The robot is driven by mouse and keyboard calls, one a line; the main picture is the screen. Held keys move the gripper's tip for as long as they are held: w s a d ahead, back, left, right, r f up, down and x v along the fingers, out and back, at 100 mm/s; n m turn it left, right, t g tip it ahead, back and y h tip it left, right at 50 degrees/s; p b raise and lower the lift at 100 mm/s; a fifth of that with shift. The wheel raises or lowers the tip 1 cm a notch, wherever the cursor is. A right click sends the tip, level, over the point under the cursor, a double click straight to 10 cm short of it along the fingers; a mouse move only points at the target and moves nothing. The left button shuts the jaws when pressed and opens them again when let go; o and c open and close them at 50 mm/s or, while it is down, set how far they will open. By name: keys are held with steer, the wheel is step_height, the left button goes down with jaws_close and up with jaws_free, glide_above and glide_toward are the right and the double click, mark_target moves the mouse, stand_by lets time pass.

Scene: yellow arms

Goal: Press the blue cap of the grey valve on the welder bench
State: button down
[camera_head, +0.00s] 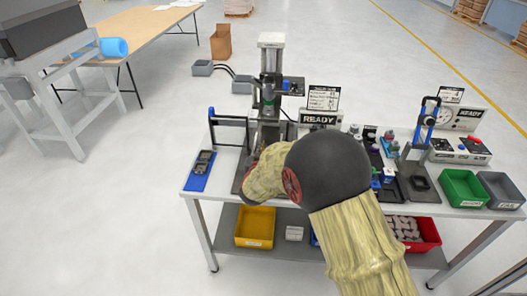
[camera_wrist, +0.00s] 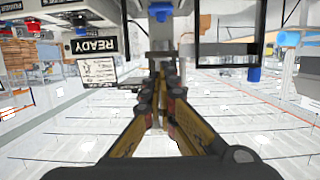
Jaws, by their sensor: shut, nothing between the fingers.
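In the wrist view, which looks upside down, a blue cap (camera_wrist: 160,14) shows at the top centre. In the head view my arm covers the gripper and the valve. The welder bench (camera_head: 225,160) has a tall grey press (camera_head: 271,42) behind my arm.
A black frame (camera_head: 230,118) and blue mat (camera_head: 199,180) are at the bench's left. Right of my arm are small parts, a blue-handled press (camera_head: 430,112), a green bin (camera_head: 462,186) and a grey bin (camera_head: 500,190). A READY sign (camera_wrist: 95,46) shows left in the wrist view.

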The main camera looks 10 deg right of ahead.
steer(key=w+d+f+b, duration=0.2)
steer(key=w+f, duration=0.4)
steer(key=w, duration=0.1)
steer(key=shift+d, duration=0.15)
